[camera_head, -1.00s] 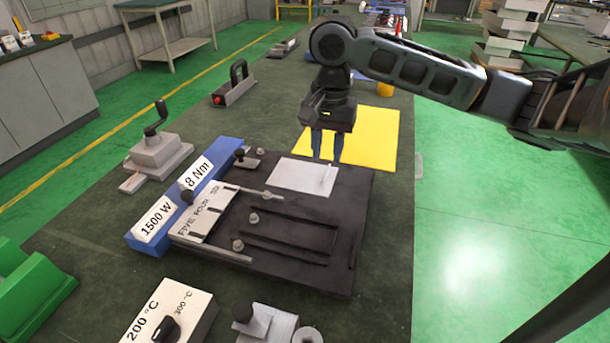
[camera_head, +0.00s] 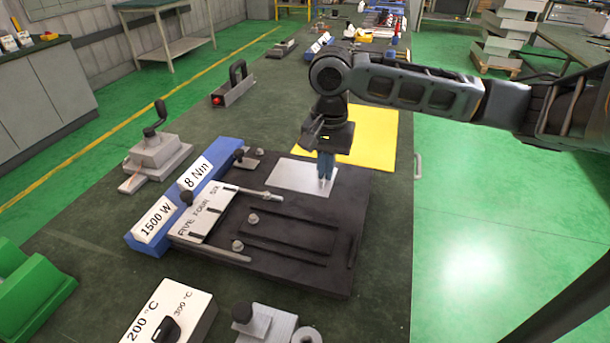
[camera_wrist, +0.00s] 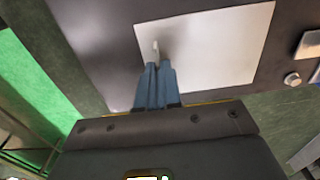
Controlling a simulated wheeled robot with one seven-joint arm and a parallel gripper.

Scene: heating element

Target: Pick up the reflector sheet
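The reflector sheet, a thin pale grey-white rectangle (camera_head: 298,176), lies flat on the far end of the dark fixture plate (camera_head: 345,225). A small upright tab stands near its right edge. My gripper (camera_head: 325,176) points down over that tab, its two blue fingers close together with the thin tab between them. In the wrist view, the fingertips (camera_wrist: 158,68) meet at the tab, whose end shows just beyond them. The pale sheet (camera_wrist: 215,50) spreads out under and beyond the fingers.
A blue block (camera_head: 185,195) with "1500 W" and "8 Nm" labels runs along the plate's left side. A yellow sheet (camera_head: 372,140) lies behind the plate. A white "200 °C" box (camera_head: 170,310) stands in front. Bench surface right of the plate is clear.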

